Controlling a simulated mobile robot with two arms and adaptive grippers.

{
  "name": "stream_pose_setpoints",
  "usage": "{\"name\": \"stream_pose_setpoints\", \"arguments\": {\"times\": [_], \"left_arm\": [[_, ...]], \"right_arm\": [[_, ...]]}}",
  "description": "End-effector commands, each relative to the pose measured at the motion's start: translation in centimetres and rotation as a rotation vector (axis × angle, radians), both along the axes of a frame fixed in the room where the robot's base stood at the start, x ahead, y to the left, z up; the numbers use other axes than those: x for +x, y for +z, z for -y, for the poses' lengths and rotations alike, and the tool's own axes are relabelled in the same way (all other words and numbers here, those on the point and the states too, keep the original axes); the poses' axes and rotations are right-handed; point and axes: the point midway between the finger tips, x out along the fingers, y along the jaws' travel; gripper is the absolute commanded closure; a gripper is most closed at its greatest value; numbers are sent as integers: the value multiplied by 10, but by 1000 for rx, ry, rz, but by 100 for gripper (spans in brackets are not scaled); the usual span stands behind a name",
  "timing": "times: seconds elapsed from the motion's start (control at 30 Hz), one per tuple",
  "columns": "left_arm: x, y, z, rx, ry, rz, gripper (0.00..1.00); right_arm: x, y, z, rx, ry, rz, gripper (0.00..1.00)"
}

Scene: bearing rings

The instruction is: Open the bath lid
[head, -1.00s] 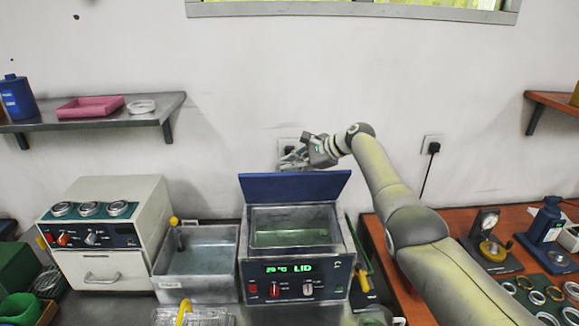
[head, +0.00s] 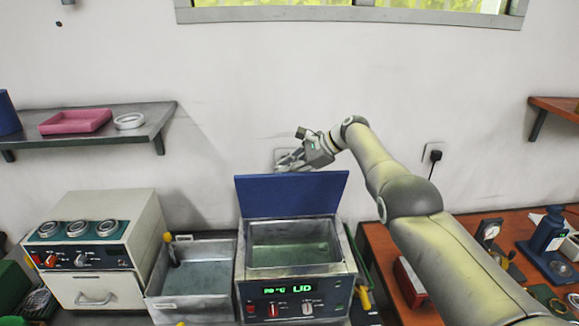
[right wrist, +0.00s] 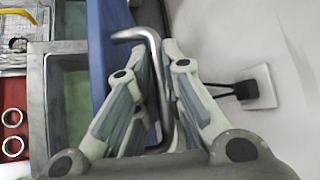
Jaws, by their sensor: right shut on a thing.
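My right gripper (head: 290,162) is behind the lid's top edge, near the wall. In the right wrist view, my right gripper (right wrist: 156,62) is shut on a bent metal lid handle (right wrist: 130,35) beside the blue lid (right wrist: 108,45). The far part of the handle is hidden between the fingers. My left gripper is not in view.
A metal tank (head: 196,282) stands left of the bath, beside a white machine (head: 95,255) with dials. A wall socket (head: 432,156) with a plug is right of my arm. The wall (head: 220,90) is close behind my right gripper. A shelf (head: 95,127) hangs at left.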

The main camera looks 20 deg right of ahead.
Motion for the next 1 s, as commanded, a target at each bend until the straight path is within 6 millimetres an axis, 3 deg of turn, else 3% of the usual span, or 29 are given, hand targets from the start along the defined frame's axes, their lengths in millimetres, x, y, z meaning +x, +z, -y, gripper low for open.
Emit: {"name": "stream_pose_setpoints", "arguments": {"times": [0.23, 0.27, 0.3, 1.0], "left_arm": [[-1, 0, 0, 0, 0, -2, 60], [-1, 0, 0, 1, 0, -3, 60], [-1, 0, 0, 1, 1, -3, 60], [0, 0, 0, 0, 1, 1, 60]], "right_arm": [[-1, -2, 0, -1, 2, -5, 100], [-1, -2, 0, -1, 2, -5, 86], [-1, -2, 0, -1, 2, -5, 81], [-8, 10, 11, 2, 1, 1, 81]]}}
